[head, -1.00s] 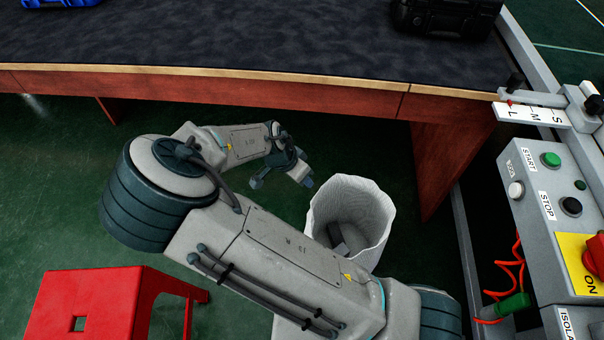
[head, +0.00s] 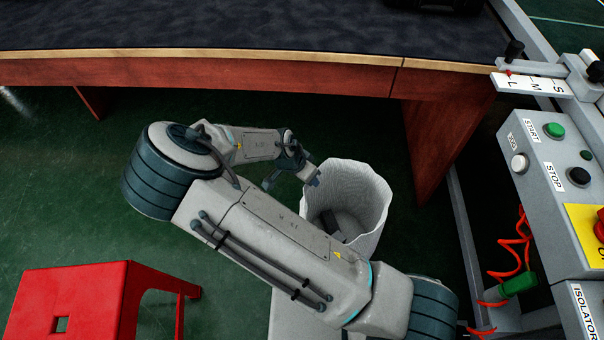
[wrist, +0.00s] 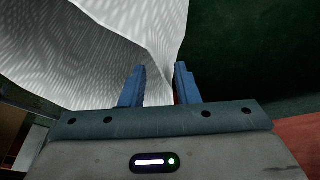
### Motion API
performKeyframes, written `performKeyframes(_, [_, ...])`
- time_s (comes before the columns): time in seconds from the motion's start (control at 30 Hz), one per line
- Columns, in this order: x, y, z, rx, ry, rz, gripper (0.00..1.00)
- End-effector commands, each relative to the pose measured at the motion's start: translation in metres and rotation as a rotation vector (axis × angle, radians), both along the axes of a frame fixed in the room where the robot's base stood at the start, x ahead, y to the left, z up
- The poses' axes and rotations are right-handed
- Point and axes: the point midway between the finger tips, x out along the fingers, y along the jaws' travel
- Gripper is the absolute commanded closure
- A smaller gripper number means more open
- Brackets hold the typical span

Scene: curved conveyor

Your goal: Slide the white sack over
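The white sack (head: 371,238) stands upright and open-topped on the floor, in front of the table in the head view. Something grey lies inside it, too dark to make out. My gripper (head: 292,182) is at the sack's left rim in the head view, with one fingertip overlapping the rim. In the wrist view the sack (wrist: 150,22) fills the upper left. My gripper (wrist: 160,74) is open there, and the sack's edge runs down between its two blue fingers. I cannot tell whether either finger touches the sack.
A dark-topped table (head: 220,68) with a red-brown front spans the back. A red stool (head: 85,295) stands at the lower left. A grey control panel (head: 545,180) with buttons and a coiled red cable (head: 508,258) is on the right. Green floor is clear at the left.

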Motion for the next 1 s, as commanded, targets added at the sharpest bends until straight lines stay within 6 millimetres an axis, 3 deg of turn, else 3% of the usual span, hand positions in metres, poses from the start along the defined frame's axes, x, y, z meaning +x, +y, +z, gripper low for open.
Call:
performKeyframes(0.03, [0.001, -0.003, -0.01, -0.001, 0.0, -0.003, 0.72])
performKeyframes(0.2, [0.004, -0.008, -0.022, -0.001, 0.0, -0.001, 0.72])
performKeyframes(0.57, [0.005, -0.009, -0.024, 0.0, 0.0, -0.001, 0.72])
performKeyframes(0.7, [0.005, -0.009, -0.024, 0.0, 0.0, -0.001, 1.0])
performKeyframes(1.0, [0.005, -0.01, -0.024, 0.0, 0.001, -0.001, 1.0])
